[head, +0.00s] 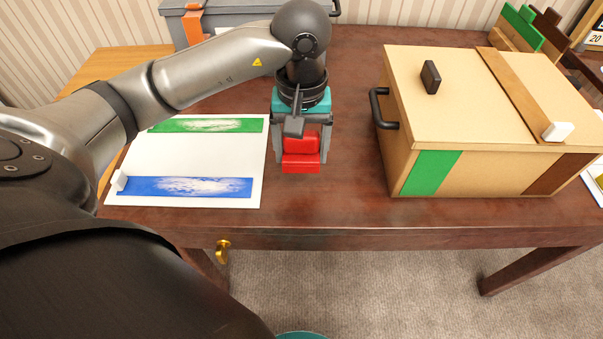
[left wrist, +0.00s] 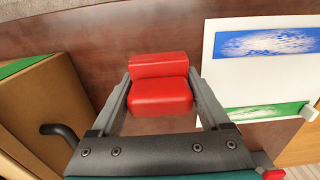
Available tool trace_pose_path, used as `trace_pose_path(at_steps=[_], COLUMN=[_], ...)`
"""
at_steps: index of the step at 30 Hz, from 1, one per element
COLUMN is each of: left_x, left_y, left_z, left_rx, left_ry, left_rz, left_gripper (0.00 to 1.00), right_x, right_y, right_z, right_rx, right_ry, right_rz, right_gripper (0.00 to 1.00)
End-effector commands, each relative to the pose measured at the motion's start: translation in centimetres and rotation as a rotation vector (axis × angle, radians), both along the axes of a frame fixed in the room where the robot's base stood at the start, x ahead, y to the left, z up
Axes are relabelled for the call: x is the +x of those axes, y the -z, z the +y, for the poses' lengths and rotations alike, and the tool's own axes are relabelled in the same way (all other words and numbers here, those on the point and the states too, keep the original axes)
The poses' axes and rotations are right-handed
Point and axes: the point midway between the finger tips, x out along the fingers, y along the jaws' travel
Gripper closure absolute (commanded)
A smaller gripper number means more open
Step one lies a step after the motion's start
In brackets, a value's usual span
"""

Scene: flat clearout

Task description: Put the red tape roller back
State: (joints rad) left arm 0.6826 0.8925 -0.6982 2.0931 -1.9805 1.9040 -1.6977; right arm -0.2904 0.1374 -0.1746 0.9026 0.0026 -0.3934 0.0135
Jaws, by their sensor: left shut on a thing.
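The red tape roller (head: 301,162) is a small red block with a step in it. My left gripper (head: 302,150) is shut on it, with a finger on either side, over the dark wooden table near its front edge. In the left wrist view the roller (left wrist: 160,90) sits between the two grey fingertips of the left gripper (left wrist: 160,95). I cannot tell whether the roller touches the table top. My right gripper is not in view.
A white board (head: 190,165) with a green and a blue strip lies to the left. A wooden box (head: 450,95) with a black handle, green and brown bands stands to the right. A grey case (head: 230,12) stands at the back. Bare table (head: 350,190) lies between board and box.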

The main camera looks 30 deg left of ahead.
Motion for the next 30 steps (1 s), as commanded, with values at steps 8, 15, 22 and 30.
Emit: trace_pose_path(at_steps=[8,15,22,30], left_x=[0.0,-0.1,0.0,0.0], left_y=[3.5,5.6,7.4,7.4], left_z=[0.0,0.0,0.0,0.0], left_rx=[-0.001,-0.001,-0.001,0.000], left_ry=[0.000,-0.001,0.000,0.000], left_rz=[0.001,0.003,-0.001,-0.001], left_gripper=[0.73,0.73,0.73,0.73], right_x=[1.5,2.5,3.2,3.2], right_y=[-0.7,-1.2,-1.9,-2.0], right_z=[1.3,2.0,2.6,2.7], right_rx=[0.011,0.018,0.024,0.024], right_ry=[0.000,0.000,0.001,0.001], right_rz=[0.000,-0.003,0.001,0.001], right_gripper=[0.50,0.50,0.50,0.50])
